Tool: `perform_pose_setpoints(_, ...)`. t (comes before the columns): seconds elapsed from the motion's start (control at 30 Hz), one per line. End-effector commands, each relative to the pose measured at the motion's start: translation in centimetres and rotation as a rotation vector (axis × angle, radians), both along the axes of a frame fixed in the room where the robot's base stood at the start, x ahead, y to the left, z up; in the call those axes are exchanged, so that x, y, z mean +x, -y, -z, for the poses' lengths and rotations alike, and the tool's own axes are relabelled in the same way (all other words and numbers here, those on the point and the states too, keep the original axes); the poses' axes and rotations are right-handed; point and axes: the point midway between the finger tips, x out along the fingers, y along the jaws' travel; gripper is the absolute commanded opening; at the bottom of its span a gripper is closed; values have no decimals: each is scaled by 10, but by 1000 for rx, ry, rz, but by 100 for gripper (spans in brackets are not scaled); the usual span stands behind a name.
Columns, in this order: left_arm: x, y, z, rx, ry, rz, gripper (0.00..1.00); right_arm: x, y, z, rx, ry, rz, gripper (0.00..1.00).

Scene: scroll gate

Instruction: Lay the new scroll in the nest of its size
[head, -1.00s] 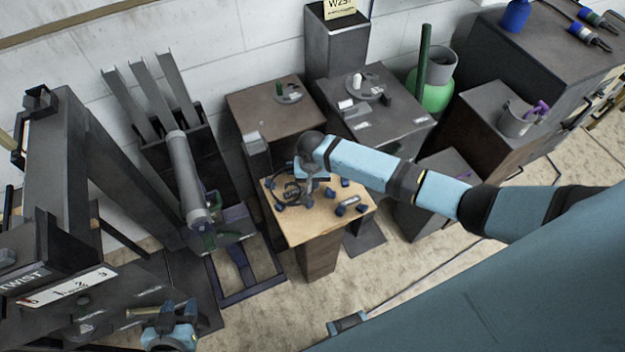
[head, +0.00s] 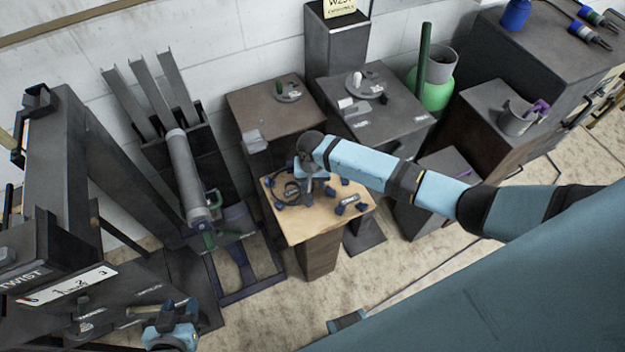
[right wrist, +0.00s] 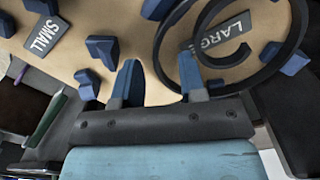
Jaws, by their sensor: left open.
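The scroll (right wrist: 163,55) is a dark spiral ring over the LARGE label (right wrist: 222,34). It also shows in the head view (head: 277,189), at the left of the wooden board (head: 301,229). Whether it rests fully on the board is unclear. My left gripper (head: 172,318) is open and empty at the lower left.
A slanted grey cylinder (head: 185,170) stands on a dark rack left of the board. Dark pedestals (head: 275,112) with small parts stand behind it. A dark gate frame (head: 60,160) fills the left. Bare floor lies in front of the board.

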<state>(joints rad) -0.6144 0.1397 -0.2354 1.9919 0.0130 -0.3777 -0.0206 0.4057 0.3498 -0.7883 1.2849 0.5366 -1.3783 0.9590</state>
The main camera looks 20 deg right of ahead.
Motion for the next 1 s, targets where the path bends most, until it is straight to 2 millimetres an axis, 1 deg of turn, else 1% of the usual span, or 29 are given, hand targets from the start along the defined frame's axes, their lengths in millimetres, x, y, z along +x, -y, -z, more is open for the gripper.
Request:
perform_pose_setpoints(0.17, 0, 0, 0, 0, 0, 0, 43, 0, 0, -3, -1, -1, 0, 38)
perform_pose_setpoints(0.27, 0, 0, -1, 0, 0, 0, 43, 0, 0, -14, 1, 2, -1, 38)
perform_pose_setpoints(0.37, 0, 0, -2, 0, 1, 0, 43, 0, 0, -33, 1, 3, -1, 38)
perform_pose_setpoints(0.6, 1, 0, -4, -1, 3, 0, 43, 0, 0, -89, 1, 3, -1, 38)
perform_pose_setpoints(0.7, 1, 0, -4, 0, 3, -1, 43, 0, 0, -108, 2, 3, -1, 38)
perform_pose_setpoints(0.83, 1, 0, -4, 0, 3, -1, 43, 0, 0, -127, 1, 1, -1, 38)
perform_pose_setpoints(1.0, 1, 0, -4, 0, 3, -1, 43, 0, 0, -137, 0, 1, 1, 38)
